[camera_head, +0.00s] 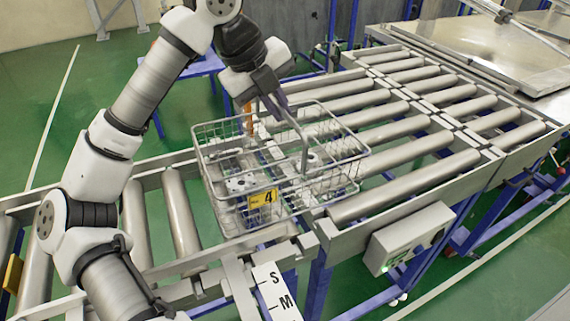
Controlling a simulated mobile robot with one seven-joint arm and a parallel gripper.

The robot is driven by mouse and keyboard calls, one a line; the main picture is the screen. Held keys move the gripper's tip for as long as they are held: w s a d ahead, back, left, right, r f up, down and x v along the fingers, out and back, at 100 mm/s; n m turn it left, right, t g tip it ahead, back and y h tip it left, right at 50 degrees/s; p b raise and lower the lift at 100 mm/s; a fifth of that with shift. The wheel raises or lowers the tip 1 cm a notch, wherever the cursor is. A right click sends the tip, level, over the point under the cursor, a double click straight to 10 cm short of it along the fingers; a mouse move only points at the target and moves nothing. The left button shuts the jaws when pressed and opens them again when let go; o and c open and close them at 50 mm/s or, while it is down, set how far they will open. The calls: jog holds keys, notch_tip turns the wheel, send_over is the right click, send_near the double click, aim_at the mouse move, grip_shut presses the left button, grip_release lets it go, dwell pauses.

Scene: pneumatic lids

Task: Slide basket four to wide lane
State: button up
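A wire basket (215,170) with a yellow tag (262,197) marked 4 stands at the middle of the conveyor, between the left rollers and the right rollers. A wire handle (305,145) rises over it. Pale metal parts (241,184) show through its mesh. My gripper (277,108) points down at the basket's far side, close to the rim and handle. Its fingertips overlap the wires, so I cannot tell whether they grip. The right conveyor has a lane of longer rollers (430,172) and, beyond a divider, a lane of shorter rollers (497,117).
A strip with the letters S and M (277,291) lies at the front edge. A grey control box (405,240) hangs on the conveyor's near side. The rollers right of the basket look bare. A metal table (490,50) stands at back right. My arm covers part of the left rollers.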

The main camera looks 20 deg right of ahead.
grip_shut()
jog(key=d, duration=0.8)
jog(key=shift+w+p, duration=0.15)
jog(key=shift+p, duration=0.2)
jog(key=shift+d, duration=0.1)
dwell(0.3)
jog(key=d+p, duration=0.1)
jog(key=d, duration=0.7)
dwell(0.7)
jog(key=d+p, duration=0.2)
jog(key=d, duration=0.6)
jog(key=shift+w, duration=0.15)
dwell(0.8)
